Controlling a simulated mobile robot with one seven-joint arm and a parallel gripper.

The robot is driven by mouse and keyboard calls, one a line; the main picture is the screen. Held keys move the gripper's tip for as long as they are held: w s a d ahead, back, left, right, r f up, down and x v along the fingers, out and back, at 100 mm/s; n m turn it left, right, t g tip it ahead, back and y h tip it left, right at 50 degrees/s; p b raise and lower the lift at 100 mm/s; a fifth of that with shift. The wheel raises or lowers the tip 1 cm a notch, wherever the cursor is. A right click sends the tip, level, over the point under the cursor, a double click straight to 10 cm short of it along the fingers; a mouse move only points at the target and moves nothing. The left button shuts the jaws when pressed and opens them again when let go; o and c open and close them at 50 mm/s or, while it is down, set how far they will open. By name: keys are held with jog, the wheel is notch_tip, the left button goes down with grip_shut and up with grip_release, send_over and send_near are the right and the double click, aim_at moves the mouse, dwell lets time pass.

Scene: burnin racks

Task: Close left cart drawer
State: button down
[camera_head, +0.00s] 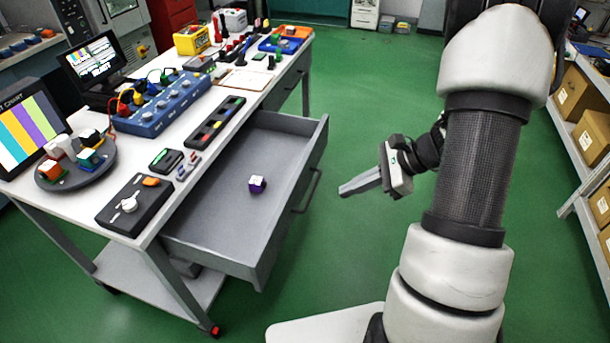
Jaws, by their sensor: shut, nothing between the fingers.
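The left cart drawer (222,239) is a grey drawer pulled well out of the near part of the white-topped cart (136,168). A small white and purple cube (257,184) lies inside it. The drawer's bar handle (306,190) is on its front panel, facing right. My gripper (343,192) is shut and empty, with its fingers pointing left toward the drawer front. In the picture there is a small gap between the fingertips and the handle. A second drawer (288,79) farther along the cart is shut.
The cart top holds a blue instrument box (165,105), a round tray (76,170), a black panel (134,205) and a monitor (30,130). A shelf with cardboard boxes (577,97) stands at right.

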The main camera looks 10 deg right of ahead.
jog(key=d+f+m+t+b, duration=0.1)
jog(key=d+f+m, duration=0.3)
jog(key=f, duration=0.4)
jog(key=w+a+f+b, duration=0.2)
jog(key=w+a+f, duration=0.4)
jog(key=a, duration=0.4)
jog(key=shift+w+f, duration=0.15)
jog(key=shift+a, duration=0.1)
jog(key=shift+a, duration=0.1)
jog(key=b, duration=0.3)
send_over(234, 200)
